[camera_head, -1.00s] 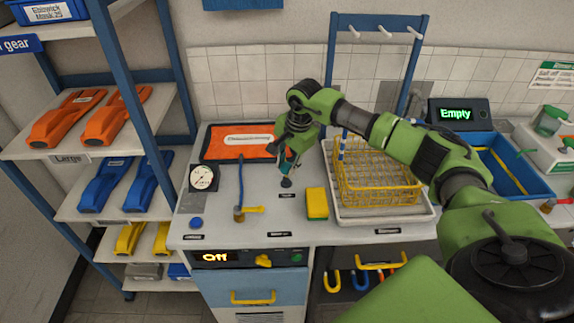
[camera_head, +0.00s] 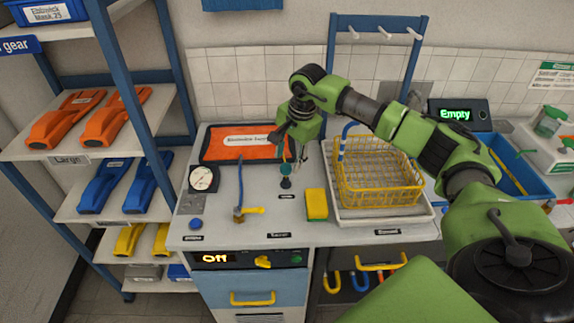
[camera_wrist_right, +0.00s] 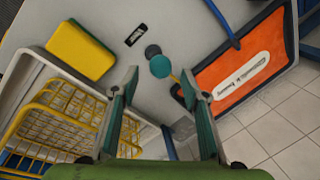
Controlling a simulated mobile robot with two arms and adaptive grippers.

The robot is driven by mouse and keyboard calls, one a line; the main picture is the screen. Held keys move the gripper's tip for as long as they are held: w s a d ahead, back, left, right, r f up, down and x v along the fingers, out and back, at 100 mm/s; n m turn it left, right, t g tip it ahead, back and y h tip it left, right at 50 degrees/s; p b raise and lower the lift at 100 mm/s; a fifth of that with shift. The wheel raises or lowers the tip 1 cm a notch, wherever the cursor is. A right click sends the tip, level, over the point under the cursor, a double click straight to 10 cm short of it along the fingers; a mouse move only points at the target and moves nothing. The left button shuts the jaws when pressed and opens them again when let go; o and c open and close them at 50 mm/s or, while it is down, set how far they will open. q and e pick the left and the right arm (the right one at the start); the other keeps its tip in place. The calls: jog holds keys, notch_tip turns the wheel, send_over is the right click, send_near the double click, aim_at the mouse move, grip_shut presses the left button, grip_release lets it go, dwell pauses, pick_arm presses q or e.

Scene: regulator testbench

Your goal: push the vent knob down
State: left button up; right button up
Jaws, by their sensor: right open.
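A small teal round knob (camera_head: 286,169) stands on a dark base on the bench, with an unreadable label in front. It seems to be the vent knob, but I cannot tell whether it is up or down. In the right wrist view the teal knob (camera_wrist_right: 160,66) shows just beyond the fingertips, roughly between them. My right gripper (camera_head: 301,152) points down close behind and above the knob, open and empty. Its two spread fingers show in the right wrist view (camera_wrist_right: 158,83). My left gripper is out of view.
A yellow sponge (camera_head: 317,204) and a yellow wire basket (camera_head: 378,182) stand right of the knob. A yellow-handled valve (camera_head: 240,213), a gauge (camera_head: 203,178) and a blue button (camera_head: 196,224) are left. An orange pouch (camera_head: 225,150) lies behind. Bare bench surrounds the knob.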

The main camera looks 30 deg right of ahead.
jog(key=v, duration=0.7)
jog(key=shift+r, duration=0.3)
